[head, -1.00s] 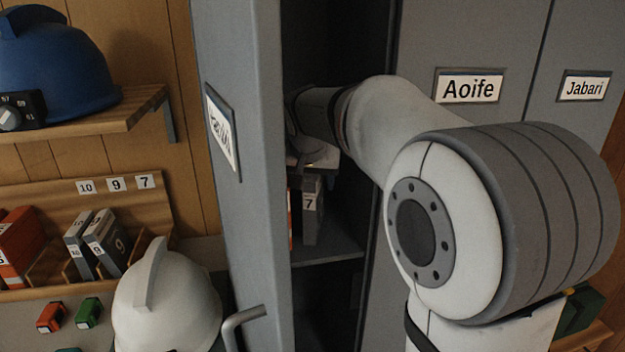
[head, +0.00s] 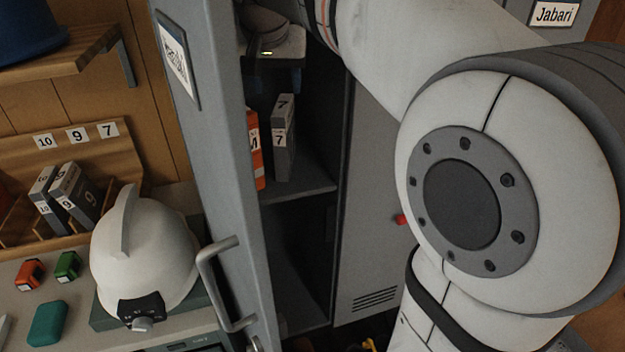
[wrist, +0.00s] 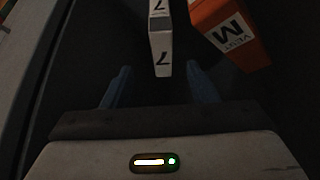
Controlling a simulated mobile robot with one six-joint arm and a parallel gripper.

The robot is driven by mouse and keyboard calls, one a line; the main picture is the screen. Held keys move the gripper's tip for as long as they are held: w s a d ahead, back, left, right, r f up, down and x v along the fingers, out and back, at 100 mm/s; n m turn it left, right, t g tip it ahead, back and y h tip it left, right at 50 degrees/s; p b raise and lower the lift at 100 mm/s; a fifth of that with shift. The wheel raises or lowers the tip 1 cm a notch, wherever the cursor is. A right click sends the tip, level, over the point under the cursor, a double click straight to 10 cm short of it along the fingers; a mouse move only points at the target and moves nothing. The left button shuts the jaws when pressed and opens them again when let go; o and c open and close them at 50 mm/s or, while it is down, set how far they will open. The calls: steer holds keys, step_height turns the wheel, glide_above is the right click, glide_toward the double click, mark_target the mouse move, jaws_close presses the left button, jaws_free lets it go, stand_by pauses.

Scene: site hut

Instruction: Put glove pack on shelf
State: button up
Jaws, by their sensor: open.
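A grey and white glove pack (head: 284,140) marked 7 stands upright on the shelf (head: 312,187) inside the open locker. In the wrist view the pack (wrist: 160,42) lies just beyond and between my fingertips, with its 7 labels facing me. My gripper (head: 273,84) is inside the locker, above the pack and apart from it. Its two fingers also show in the wrist view (wrist: 158,82), spread with nothing between them. My arm hides part of the locker's right side.
An orange vest pack (head: 255,150) stands left of the glove pack; it also shows in the wrist view (wrist: 232,35). The locker door (head: 215,150) stands open at left. A rack holds grey packs (head: 75,192) marked 10 and 9.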

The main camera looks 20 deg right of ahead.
steer(key=s+d+f+n+g+y, duration=0.2)
steer(key=s+f+n, duration=0.2)
steer(key=s+f, duration=1.8)
steer(key=shift+s+f+g, duration=0.3)
steer(key=shift+f, duration=0.25)
